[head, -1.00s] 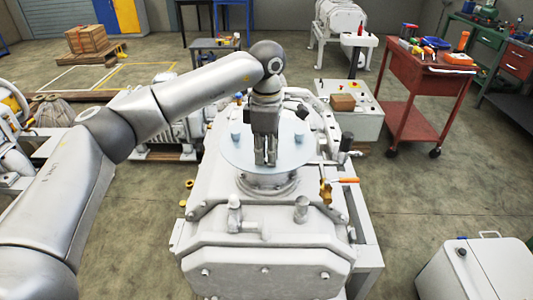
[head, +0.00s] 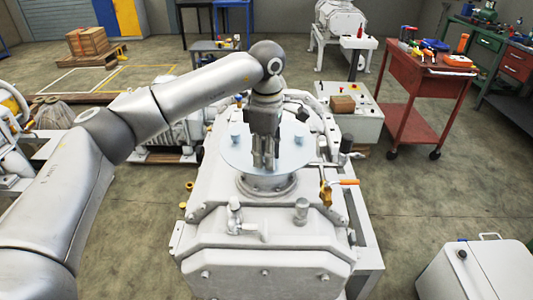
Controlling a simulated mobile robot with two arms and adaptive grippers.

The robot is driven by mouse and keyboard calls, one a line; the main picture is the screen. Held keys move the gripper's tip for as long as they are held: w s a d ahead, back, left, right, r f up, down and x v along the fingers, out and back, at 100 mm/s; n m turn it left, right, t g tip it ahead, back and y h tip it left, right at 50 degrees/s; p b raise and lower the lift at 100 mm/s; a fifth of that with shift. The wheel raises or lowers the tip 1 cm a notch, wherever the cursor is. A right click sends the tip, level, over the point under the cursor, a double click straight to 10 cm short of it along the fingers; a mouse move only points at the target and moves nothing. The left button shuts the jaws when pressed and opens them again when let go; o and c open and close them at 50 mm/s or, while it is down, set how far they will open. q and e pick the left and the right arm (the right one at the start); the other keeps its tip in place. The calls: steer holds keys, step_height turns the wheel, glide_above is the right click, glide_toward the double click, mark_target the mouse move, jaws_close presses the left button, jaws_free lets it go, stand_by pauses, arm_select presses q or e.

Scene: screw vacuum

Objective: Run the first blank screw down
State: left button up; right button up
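A round pale blank plate (head: 236,157) lies on the flange at the top of the big white vacuum machine (head: 270,215). One blue-grey screw head (head: 235,139) shows on the plate's left side and another (head: 298,141) on its right. My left gripper (head: 264,165) points straight down over the front middle of the plate. Its two fingers are close together, with their tips at or just above the plate. Whatever is between or under the fingertips is hidden, so I cannot tell if they hold a screw. My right gripper is out of view.
A valve with an orange handle (head: 345,182) sticks out right of the plate. Two short fittings (head: 235,213) (head: 301,211) stand in front of it. A red tool cart (head: 428,85) stands at the right. A white box (head: 478,270) is at the lower right, with open floor between.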

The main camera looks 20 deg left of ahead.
arm_select(q)
steer(key=shift+o, duration=0.2)
step_height(320, 180, up, 12)
stand_by(0.6)
steer(key=shift+f, duration=0.15)
